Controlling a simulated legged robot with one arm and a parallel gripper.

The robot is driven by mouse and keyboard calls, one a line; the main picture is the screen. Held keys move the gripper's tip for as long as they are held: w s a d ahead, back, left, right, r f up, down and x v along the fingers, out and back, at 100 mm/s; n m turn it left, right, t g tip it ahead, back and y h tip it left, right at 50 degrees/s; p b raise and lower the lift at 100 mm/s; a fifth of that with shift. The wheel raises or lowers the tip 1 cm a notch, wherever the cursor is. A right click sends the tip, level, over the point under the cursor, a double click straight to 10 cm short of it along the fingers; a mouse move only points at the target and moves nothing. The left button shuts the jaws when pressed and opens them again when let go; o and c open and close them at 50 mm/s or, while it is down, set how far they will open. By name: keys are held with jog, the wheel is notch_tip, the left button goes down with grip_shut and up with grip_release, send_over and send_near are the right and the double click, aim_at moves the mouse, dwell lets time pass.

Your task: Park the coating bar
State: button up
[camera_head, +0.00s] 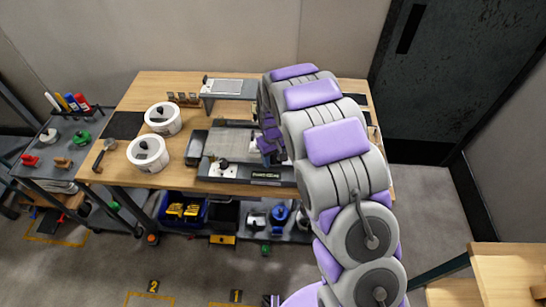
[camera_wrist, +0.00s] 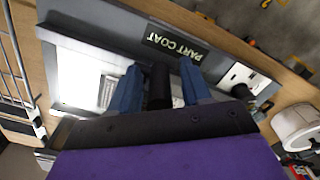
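The coating machine (camera_head: 235,145) stands on the wooden table, with a pale flat bed and a dark front label. In the wrist view its label (camera_wrist: 174,44) appears upside down, beside the bright bed (camera_wrist: 78,75). My gripper (camera_wrist: 160,75) is over the machine, its two blue fingers apart. A black cylinder (camera_wrist: 159,88) stands between the fingers, with narrow gaps seeming to show beside it. It may be the coating bar's handle, but I cannot tell for sure. A striped grey piece (camera_wrist: 107,91) shows left of the fingers. My arm hides the machine's right part in the head view.
A black mat (camera_head: 122,125) lies at the table's left. A side cart (camera_head: 60,150) holds pens and small coloured items.

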grip_shut()
dwell(0.3)
jog(key=d+p, duration=0.2)
jog(key=d, duration=1)
jog(key=shift+s, duration=0.25)
jog(key=shift+a, duration=0.15)
jog(key=shift+o, duration=0.3)
grip_release()
jog(key=shift+d, duration=0.3)
